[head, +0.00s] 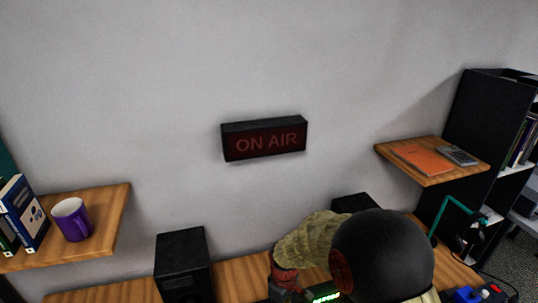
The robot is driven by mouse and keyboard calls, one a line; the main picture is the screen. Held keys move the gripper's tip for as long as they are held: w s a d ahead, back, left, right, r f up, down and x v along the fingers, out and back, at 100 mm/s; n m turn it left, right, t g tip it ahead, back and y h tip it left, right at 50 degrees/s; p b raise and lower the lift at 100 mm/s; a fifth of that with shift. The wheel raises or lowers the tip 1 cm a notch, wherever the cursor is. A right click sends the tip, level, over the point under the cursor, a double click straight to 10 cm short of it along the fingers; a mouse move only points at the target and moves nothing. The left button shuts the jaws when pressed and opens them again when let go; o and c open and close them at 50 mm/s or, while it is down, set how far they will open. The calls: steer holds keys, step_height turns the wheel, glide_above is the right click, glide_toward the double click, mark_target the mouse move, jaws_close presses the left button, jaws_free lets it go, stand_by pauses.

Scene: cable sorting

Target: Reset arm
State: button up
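My arm (310,240) shows at the bottom of the head view, right of centre. It has a large black rounded joint (383,255), a mottled tan link and a reddish section bending down at its left end. The arm runs down out of the bottom edge there. My gripper's fingers are not visible.
A wooden desk (235,273) runs along the bottom with a black speaker (183,265); another dark box (352,203) is partly behind my arm. A left shelf (110,215) holds a purple mug (72,219) and books; a right shelf (428,174) holds an orange notebook. The wall has an ON AIR sign (264,139).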

steer(key=s+d+r+m+t+b, duration=0.2)
steer(key=s+d+r+m, duration=0.3)
steer(key=s+r, duration=0.5)
steer(key=s+d+r+m+t+b, duration=0.1)
steer(key=s+d+r+m+t, duration=0.2)
steer(key=s+d+r, duration=0.6)
step_height(320, 180, up, 9)
steer(key=m, duration=0.2)
steer(key=shift+s+m+t+b, duration=0.4)
steer(key=shift+d, duration=0.1)
stand_by(0.9)
